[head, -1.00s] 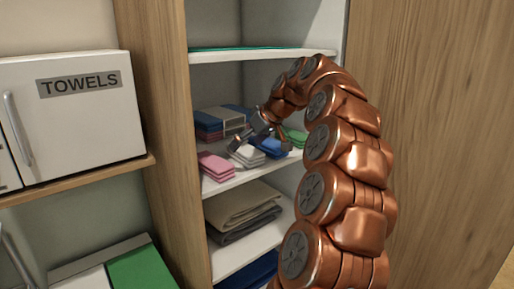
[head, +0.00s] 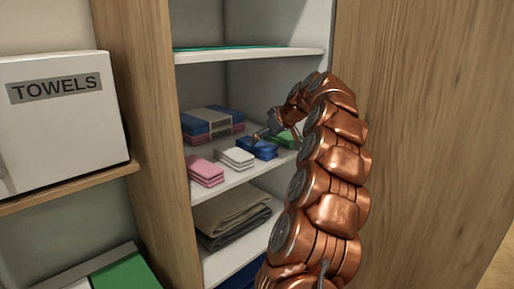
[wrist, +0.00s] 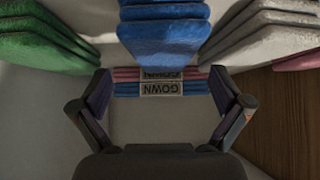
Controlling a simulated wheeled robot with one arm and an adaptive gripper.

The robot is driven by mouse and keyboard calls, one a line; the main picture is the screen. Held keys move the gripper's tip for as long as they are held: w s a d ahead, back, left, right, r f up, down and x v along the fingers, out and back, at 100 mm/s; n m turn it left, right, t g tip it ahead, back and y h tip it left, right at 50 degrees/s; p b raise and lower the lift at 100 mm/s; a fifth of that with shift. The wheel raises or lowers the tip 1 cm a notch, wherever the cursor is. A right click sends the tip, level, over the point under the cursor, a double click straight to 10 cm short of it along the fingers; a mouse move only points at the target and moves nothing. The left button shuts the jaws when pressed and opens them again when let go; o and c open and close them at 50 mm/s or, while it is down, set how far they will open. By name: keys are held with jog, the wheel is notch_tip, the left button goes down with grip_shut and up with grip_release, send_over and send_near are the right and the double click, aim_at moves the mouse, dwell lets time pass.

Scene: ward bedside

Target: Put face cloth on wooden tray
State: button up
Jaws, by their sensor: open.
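Small folded cloths lie in stacks on the middle cabinet shelf: pink (head: 206,171), white (head: 235,157), blue (head: 257,149) and green (head: 285,138). I cannot tell which one is the face cloth. My gripper (head: 268,131) is at the blue stack in the head view, partly hidden by my arm. In the wrist view my gripper (wrist: 162,82) is open with nothing between its fingers. There the blue stack (wrist: 165,30) is centred at the top edge, with green (wrist: 45,35) to the left and white (wrist: 262,30) to the right. No wooden tray is visible.
A banded blue and pink pack (head: 212,123) lies behind the cloths; its label (wrist: 160,88) reads GOWN upside down. Folded beige and grey fabric (head: 232,212) fills the shelf below. The cabinet's side panels flank the shelves. A TOWELS box (head: 60,120) stands left.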

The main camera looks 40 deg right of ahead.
jog(key=x, duration=0.2)
jog(key=p+x, duration=0.1)
jog(key=x, duration=0.1)
jog(key=shift+w+a+f, duration=0.1)
jog(key=shift+a, duration=0.15)
jog(key=c, duration=1.3)
